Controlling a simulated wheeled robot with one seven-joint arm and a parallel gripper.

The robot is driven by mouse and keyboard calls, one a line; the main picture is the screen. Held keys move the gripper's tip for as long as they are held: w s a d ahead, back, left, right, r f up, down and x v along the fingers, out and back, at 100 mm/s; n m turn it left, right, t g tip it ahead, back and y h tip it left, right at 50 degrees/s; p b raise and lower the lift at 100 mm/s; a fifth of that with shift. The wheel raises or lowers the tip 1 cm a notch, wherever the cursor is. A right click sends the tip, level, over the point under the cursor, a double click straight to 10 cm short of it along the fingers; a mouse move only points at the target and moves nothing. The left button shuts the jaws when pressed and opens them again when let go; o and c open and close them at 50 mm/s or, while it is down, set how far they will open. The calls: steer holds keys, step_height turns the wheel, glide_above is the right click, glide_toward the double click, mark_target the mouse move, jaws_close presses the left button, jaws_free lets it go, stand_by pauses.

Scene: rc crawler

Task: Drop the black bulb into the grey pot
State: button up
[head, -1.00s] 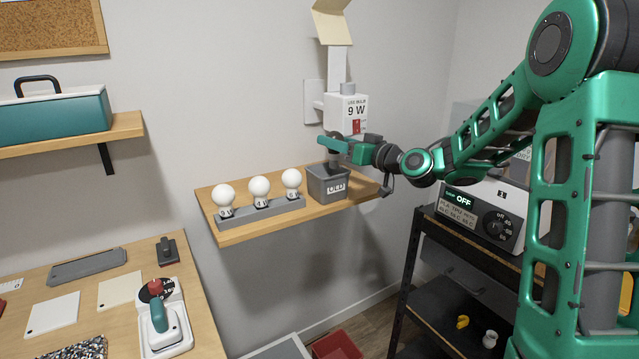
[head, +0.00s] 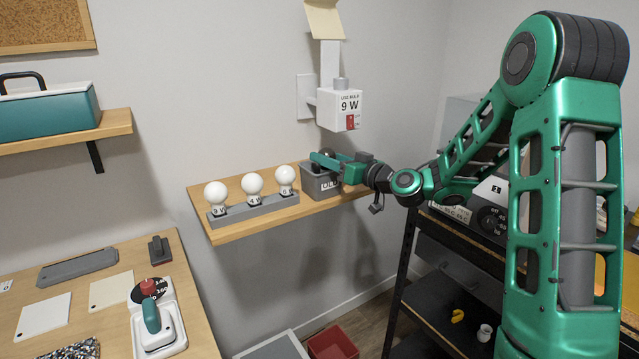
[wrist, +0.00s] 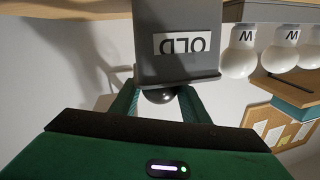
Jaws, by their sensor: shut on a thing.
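The grey pot (head: 321,188), labelled OLD, stands on the wall shelf at the right end of the row of bulbs. It also shows, upside down, in the wrist view (wrist: 177,45). My gripper (head: 326,160) is at the pot's rim, its fingers level with or just over the opening. It is shut on the black bulb (wrist: 158,97), whose dark rounded part shows between the fingers in the wrist view. The rim hides part of the bulb there, so I cannot tell how far inside the pot it is.
A grey rack (head: 253,207) with three white bulbs stands left of the pot. A black shelf unit with a dial box (head: 490,215) is at the right.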

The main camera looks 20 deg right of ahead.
steer(key=o, duration=1.1)
steer(key=shift+s+d, duration=0.1)
steer(key=v, duration=1)
steer(key=shift+s, duration=0.2)
steer(key=shift+d, duration=0.1)
steer(key=s+f+g+h, duration=0.4)
steer(key=s+f+g, duration=0.4)
steer(key=s+f, duration=0.4)
steer(key=s+d+m+g+h, duration=0.2)
steer(key=s+d+m+g, duration=0.2)
steer(key=s, duration=1)
steer(key=s+d+m+g+h, duration=0.2)
steer(key=s+d+m, duration=0.4)
steer(key=s, duration=0.8)
steer(key=shift+s+d+r+g+h, duration=0.35)
steer(key=shift+d+r+g, duration=0.15)
steer(key=shift+d+g, duration=0.45)
